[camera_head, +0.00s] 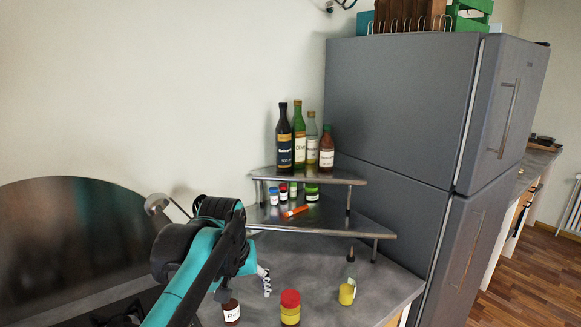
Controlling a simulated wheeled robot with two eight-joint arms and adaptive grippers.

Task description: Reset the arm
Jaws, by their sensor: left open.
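My left arm comes in from the bottom left in the head view, with black and teal links. My left gripper (265,281) is at its far end, low over the grey counter (330,298). It is open and I see nothing held in it. A dark jar with a white label (231,311) stands just below and left of the gripper, partly hidden by the arm. A yellow jar with a red lid (290,308) stands to the right of the gripper, apart from it. My right gripper is not in view.
A two-tier metal corner shelf (335,226) stands behind, with several bottles (299,140) on top and small jars (283,194) and an orange item (295,211) below. A yellow item (347,293) stands on the counter's right. A tall grey fridge (400,110) bounds the right side.

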